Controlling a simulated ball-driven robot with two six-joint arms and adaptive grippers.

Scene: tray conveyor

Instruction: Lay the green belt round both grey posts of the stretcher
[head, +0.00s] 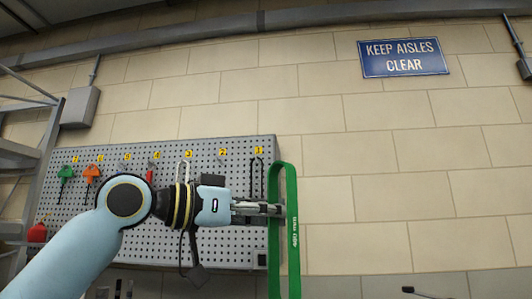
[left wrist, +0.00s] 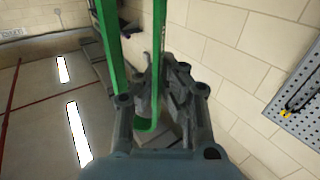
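The green belt (head: 293,240) is a long upright loop with small lettering, running out of the bottom of the head view. My left gripper (head: 276,209) reaches it from the left, and its fingers are closed on the belt a little below the loop's upper end. In the left wrist view the green belt (left wrist: 110,40) shows as two strands, with a bend between the fingers of my left gripper (left wrist: 150,95). The stretcher and its grey posts are not seen in either view. My right gripper is not in view.
A grey pegboard (head: 235,160) with numbered hooks is on the brick wall behind the gripper. It carries a green tool (head: 65,178) and an orange tool (head: 91,175). A blue sign (head: 403,57) is higher on the wall. The space right of the belt looks clear.

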